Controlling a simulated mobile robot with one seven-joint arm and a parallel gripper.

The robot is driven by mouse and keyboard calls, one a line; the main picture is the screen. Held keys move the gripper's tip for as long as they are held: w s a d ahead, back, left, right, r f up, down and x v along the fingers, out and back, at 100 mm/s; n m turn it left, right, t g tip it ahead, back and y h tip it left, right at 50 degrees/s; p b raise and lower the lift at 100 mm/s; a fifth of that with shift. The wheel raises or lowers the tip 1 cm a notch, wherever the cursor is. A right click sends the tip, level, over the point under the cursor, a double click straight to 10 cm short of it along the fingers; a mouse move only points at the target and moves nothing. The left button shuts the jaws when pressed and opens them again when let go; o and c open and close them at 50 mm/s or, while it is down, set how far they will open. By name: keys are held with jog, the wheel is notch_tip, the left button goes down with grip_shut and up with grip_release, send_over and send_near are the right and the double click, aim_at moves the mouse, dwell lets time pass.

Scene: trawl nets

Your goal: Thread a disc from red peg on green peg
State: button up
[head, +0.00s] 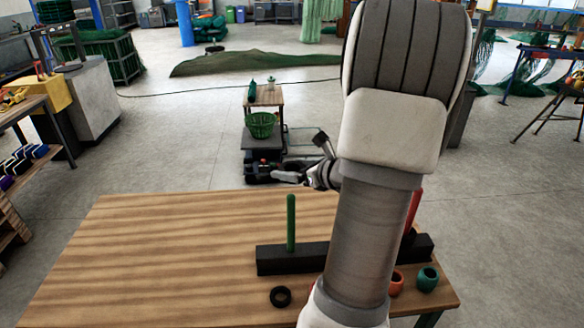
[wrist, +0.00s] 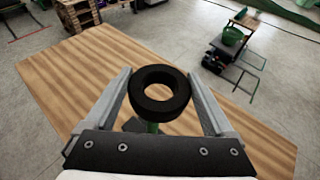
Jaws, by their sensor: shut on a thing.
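A black disc (wrist: 160,113) is between the two fingers of my gripper (wrist: 160,82), which is shut on it in the wrist view. A small green part, apparently the green peg, shows just below the disc; whether the peg is in the hole I cannot tell, but the hole looks empty. In the head view the green peg (head: 291,222) stands upright and bare on a black base (head: 290,262). The red peg (head: 413,210) stands at the right, partly hidden by my arm. My forearm also hides the middle of the base.
Loose rings lie at the front of the wooden table (head: 150,250): a black one (head: 280,297), an orange-red one (head: 396,283) and a teal one (head: 427,279). The left of the table is clear. A cart with a green basket (head: 260,125) stands beyond it.

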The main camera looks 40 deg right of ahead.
aim_at(291, 195)
jog(key=shift+w+a, duration=0.1)
jog(key=shift+a, duration=0.05)
jog(key=shift+f, duration=0.2)
jog(key=shift+f+b, duration=3.15)
jog(key=shift+f, duration=0.5)
jog(key=o, duration=1.2)
jog(key=p+v, duration=0.1)
jog(key=v, duration=1.6)
jog(key=shift+s, duration=0.3)
